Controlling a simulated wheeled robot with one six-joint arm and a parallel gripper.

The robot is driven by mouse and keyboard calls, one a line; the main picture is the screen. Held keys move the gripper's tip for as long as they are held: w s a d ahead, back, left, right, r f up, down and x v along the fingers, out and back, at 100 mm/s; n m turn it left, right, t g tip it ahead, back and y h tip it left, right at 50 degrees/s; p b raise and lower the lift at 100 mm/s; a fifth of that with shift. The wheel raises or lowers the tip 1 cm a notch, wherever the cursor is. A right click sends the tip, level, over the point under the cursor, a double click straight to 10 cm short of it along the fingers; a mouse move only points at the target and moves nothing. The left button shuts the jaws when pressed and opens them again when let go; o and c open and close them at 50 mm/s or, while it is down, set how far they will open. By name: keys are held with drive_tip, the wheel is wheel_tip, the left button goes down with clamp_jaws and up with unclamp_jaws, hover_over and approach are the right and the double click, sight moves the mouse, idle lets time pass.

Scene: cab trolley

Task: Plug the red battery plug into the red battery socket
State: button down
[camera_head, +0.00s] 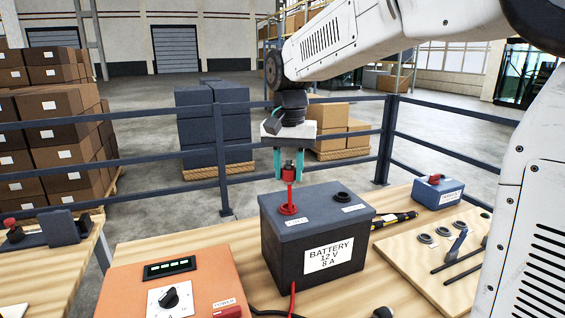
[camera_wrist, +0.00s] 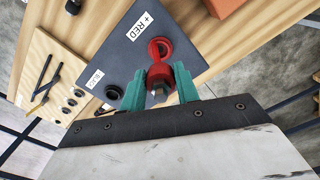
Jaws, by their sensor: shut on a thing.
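My gripper (camera_head: 290,175) has teal fingers shut on the red battery plug (camera_head: 289,173), held upright above the dark battery box. In the wrist view the fingers (camera_wrist: 159,90) grip the plug (camera_wrist: 158,71) from both sides, its grey end facing the camera. A thin red stem runs down from the plug toward the red battery socket (camera_head: 288,210), a raised red ring on the battery's top left. The socket also shows in the wrist view (camera_wrist: 160,43), just beyond the plug and partly hidden by it. I cannot tell whether the stem's tip touches the socket.
The battery (camera_head: 285,246) also has a black socket (camera_head: 342,197) at right. An orange power unit (camera_head: 120,285) stands at front left. A board with rings and tools (camera_head: 410,255) and a blue box (camera_head: 438,192) are at right. A railing (camera_head: 225,170) runs behind.

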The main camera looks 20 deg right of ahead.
sight(288, 180)
drive_tip(key=shift+f, duration=2.35)
drive_tip(key=shift+s+a+f, duration=0.1)
drive_tip(key=shift+s+f, duration=0.05)
drive_tip(key=shift+f, duration=0.8)
idle(0.5)
drive_tip(key=c, duration=1)
unclamp_jaws()
drive_tip(key=shift+o, duration=0.2)
wheel_tip(288, 180, up, 8)
drive_tip(key=shift+f, duration=0.15)
